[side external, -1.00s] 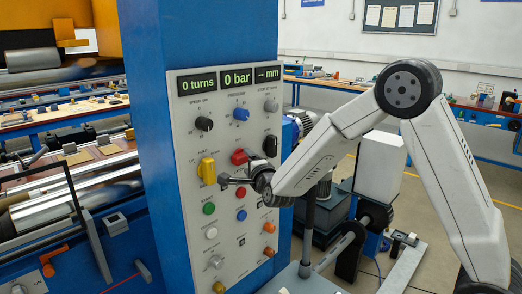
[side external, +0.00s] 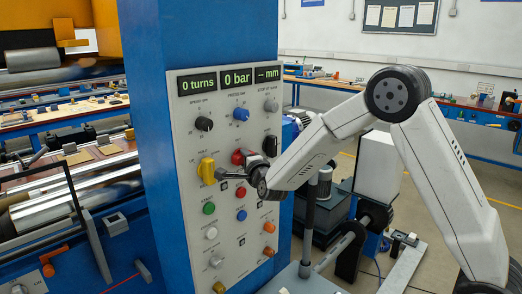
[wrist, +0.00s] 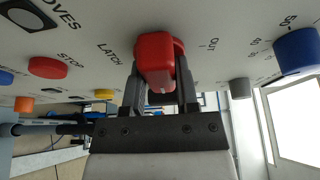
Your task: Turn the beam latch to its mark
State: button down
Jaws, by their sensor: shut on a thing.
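The red beam latch knob (wrist: 155,60) sits on the control panel beside the word LATCH, with OUT printed on its other side. My gripper (wrist: 160,88) is shut on it, one dark finger on each side of the red grip. In the side external view the red latch knob (side external: 238,157) is in the middle of the panel, partly covered by my gripper (side external: 240,170), which reaches in from the right. The latch's pointer and its mark cannot be made out.
The yellow knob (side external: 206,170) is close to the left of my gripper on the panel (side external: 185,245). A blue knob (side external: 241,114) is above, a black knob (side external: 270,146) to the right, and a red button (side external: 241,215) below.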

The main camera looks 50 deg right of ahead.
jog(key=shift+n, duration=0.3)
jog(key=n+t, duration=0.1)
jog(key=n, duration=0.3)
jog(key=shift+f+t, duration=0.15)
jog(key=shift+t, duration=0.25)
jog(key=n+t, duration=0.1)
jog(key=n, duration=0.1)
jog(key=n+t+y, duration=0.1)
jog(key=n, duration=0.2)
jog(key=shift+n, duration=0.3)
jog(key=n+y, duration=0.1)
jog(key=n, duration=0.2)
jog(key=n+t+y, duration=0.1)
jog(key=n+y, duration=0.1)
jog(key=n, duration=0.1)
jog(key=shift+d+f+t, duration=0.1)
jog(key=shift+d+t, duration=0.05)
jog(key=shift+t, duration=0.15)
jog(key=shift+n+y, duration=0.75)
jog(key=shift+n, duration=0.8)
jog(key=shift+n+y, duration=0.75)
jog(key=shift+n, duration=0.8)
jog(key=shift+c, duration=1.8)
grip_release()
